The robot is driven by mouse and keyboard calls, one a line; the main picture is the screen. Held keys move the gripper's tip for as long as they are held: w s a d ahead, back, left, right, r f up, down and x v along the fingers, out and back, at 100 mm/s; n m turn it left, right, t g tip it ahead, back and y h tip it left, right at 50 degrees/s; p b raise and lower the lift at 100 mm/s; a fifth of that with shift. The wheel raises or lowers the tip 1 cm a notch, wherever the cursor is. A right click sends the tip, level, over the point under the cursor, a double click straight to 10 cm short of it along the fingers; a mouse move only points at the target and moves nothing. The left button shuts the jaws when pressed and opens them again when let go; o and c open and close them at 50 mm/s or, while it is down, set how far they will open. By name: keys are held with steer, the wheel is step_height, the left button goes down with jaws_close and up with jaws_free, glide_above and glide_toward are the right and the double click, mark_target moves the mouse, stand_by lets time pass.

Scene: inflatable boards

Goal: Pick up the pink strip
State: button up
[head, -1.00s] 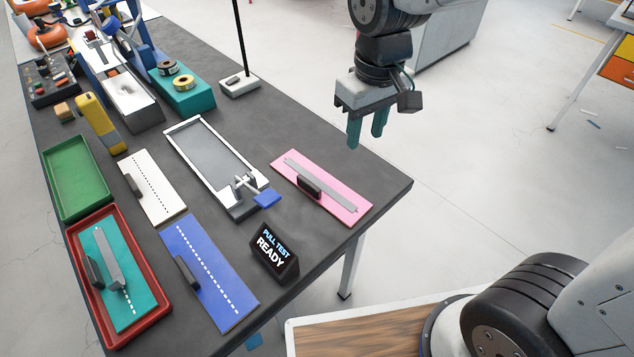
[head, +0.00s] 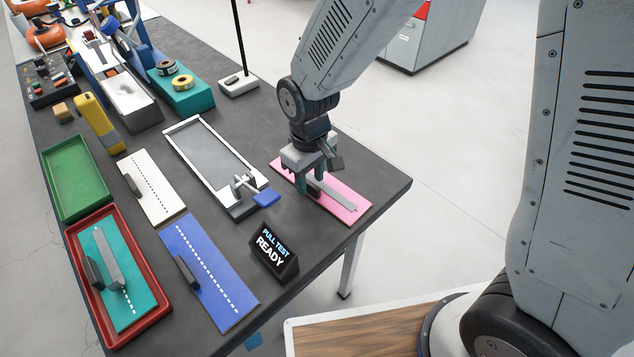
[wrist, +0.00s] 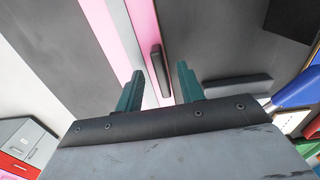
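The pink strip (head: 345,202) lies flat on the dark table near its right edge, with a grey band along its length and a dark upright handle (wrist: 157,66) on it. My gripper (head: 311,188) is over the strip's middle, fingers pointing down on either side of the handle in the head view. In the wrist view, the open green fingers (wrist: 163,88) show the handle ahead of and between them, with a gap to each side. The gripper partly hides the handle and strip in the head view. I cannot tell how far the fingertips are above the strip.
A white-framed tray (head: 205,160) with a blue-handled clamp (head: 265,198) stands left of the strip. The black "PULL TEST READY" sign (head: 273,252) stands in front. A blue strip (head: 212,275), white strip (head: 150,185), red tray (head: 160,325) and green tray (head: 75,175) lie further left.

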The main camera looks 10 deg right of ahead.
steer(key=shift+f, duration=0.4)
jaws_close()
